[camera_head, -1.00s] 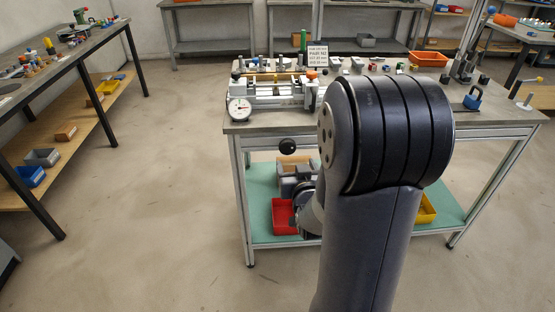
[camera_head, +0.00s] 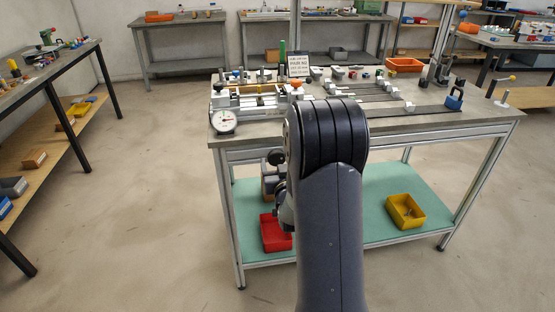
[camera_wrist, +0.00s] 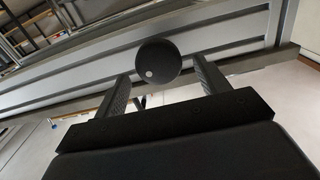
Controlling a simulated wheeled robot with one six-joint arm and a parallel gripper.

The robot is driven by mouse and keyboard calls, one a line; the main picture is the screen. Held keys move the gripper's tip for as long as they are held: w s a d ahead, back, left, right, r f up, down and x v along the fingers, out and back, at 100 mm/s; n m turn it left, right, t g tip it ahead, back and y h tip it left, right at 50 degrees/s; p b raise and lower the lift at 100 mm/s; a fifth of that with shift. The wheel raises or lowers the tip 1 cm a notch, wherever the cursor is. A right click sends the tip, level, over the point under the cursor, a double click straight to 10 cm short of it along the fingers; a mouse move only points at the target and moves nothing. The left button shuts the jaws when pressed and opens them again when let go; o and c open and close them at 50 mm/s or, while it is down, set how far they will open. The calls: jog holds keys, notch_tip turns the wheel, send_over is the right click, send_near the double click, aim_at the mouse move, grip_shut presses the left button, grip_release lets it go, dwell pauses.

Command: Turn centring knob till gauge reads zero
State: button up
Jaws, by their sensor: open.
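The centring knob is a round black knob (camera_head: 276,157) under the front edge of the table, towards its left end. In the wrist view the knob (camera_wrist: 158,61) shows a white dot on its face and sits between the fingertips, with visible gaps on both sides. My gripper (camera_wrist: 160,70) is open, fingers pointing at the knob; I cannot tell whether the tips reach past its face. The gauge, a round white dial (camera_head: 224,121), stands at the table's front left corner above. Its needle is too small to read. My arm hides part of the table front.
The table (camera_head: 400,129) carries a jig (camera_head: 255,98), a printed sign (camera_head: 299,66) and an orange tray (camera_head: 404,65). A red bin (camera_head: 274,234) and a yellow bin (camera_head: 405,212) stand on its green lower shelf. Open floor lies to the left.

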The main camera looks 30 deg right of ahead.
jog(key=shift+x, duration=0.95)
jog(key=shift+c, duration=0.5)
jog(key=c, duration=0.8)
jog(key=shift+f+n+b, duration=0.2)
jog(key=shift+n+b, duration=0.2)
jog(key=shift+b, duration=0.3)
